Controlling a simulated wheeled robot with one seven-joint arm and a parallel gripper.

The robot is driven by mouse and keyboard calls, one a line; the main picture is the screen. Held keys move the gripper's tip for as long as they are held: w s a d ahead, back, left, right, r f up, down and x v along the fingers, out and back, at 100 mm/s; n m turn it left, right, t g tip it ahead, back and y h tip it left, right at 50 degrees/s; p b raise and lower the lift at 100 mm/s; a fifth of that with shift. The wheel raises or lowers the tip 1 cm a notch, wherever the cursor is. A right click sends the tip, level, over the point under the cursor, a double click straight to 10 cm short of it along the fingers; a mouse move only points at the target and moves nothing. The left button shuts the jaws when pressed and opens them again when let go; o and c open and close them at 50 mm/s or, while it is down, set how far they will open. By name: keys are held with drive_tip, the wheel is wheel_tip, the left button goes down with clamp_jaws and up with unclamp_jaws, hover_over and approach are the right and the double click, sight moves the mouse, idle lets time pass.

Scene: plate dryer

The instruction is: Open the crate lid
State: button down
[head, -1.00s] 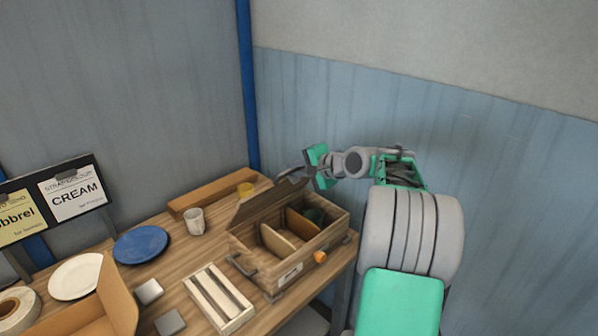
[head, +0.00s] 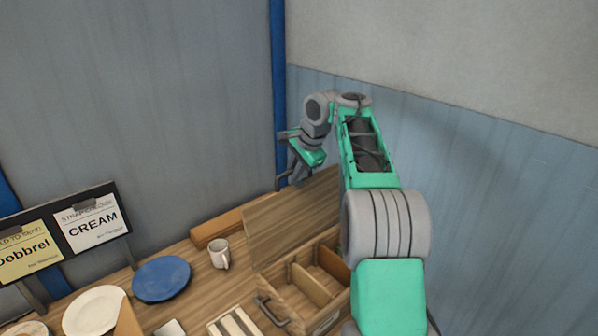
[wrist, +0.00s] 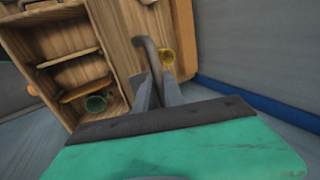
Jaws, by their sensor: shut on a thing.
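The wooden crate (head: 285,290) stands on the table with its lid (head: 293,222) raised, the lid's broad wooden face showing behind the open compartments. In the wrist view the crate (wrist: 62,60) shows its dividers and a green cup (wrist: 96,103) inside. My gripper (head: 284,180) is at the top edge of the lid. In the wrist view my gripper (wrist: 158,88) is shut on the dark grey lid handle (wrist: 143,48), next to the lid's wooden face (wrist: 122,35). My arm covers the crate's right side in the head view.
A white mug (head: 220,254), a blue plate (head: 162,278) and a white plate (head: 95,310) are left of the crate. A wooden block (head: 215,228) lies behind the mug. Walls stand close behind and right.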

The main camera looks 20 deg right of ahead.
drive_tip(key=shift+w+a+f, duration=0.15)
drive_tip(key=shift+f, duration=0.05)
drive_tip(key=c, duration=1.5)
unclamp_jaws()
drive_tip(key=s+d+r+b, duration=0.1)
drive_tip(key=s, duration=0.3)
drive_tip(key=s+d+r+b, duration=0.1)
drive_tip(key=s+d+r, duration=0.1)
drive_tip(key=s, duration=0.3)
drive_tip(key=s+d+r+b, duration=0.1)
drive_tip(key=s+d+r, duration=0.1)
drive_tip(key=s, duration=0.2)
drive_tip(key=shift+s, duration=0.3)
